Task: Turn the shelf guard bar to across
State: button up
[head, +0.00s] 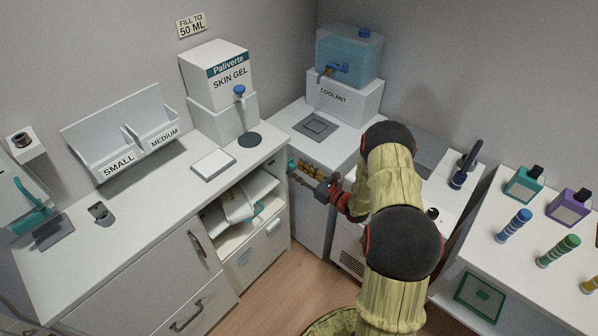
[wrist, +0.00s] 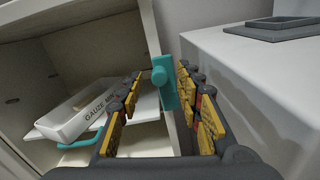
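The teal shelf guard bar (wrist: 169,92) is at the right front edge of the open shelf cabinet, with a round knob on it. It stands roughly upright along that edge, not across the opening. In the head view only a small teal bit (head: 291,164) shows by my fingertips. My gripper (wrist: 161,73) is open, its yellow-and-black fingers on either side of the bar. I cannot tell whether either finger touches it. In the head view my gripper (head: 303,170) points left at the cabinet's corner.
A white cabinet (head: 316,222) stands close on the right, leaving a narrow gap. Drawers (head: 262,243) are below the shelf; the counter (head: 160,205) is above.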

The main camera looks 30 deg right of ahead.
jog(key=shift+c, duration=1.3)
grip_shut()
